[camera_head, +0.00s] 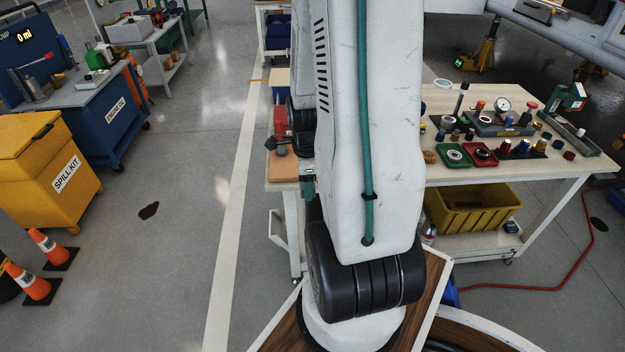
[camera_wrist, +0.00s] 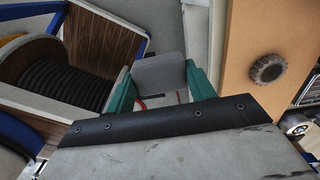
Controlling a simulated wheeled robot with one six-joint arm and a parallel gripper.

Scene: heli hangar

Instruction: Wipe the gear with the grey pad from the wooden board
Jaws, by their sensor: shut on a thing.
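My gripper (camera_wrist: 160,84) has green fingers and is shut on a grey pad (camera_wrist: 160,68) in the wrist view. The dark round toothed gear (camera_wrist: 268,68) lies on a tan wooden board (camera_wrist: 246,40) to the right. The pad is apart from the gear and to the left of the board's edge. In the head view my arm hides most of the gripper; a green finger shows beside the wooden board (camera_head: 283,173). A small dark thing on that board may be the gear, but I cannot tell.
The white workbench (camera_head: 500,172) to the right holds gauges, sockets and several small parts. A yellow bin (camera_head: 472,208) sits on its lower shelf. A yellow spill kit (camera_head: 45,165), cones (camera_head: 30,280) and a blue cart (camera_head: 100,125) stand at left. The floor between is mostly open.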

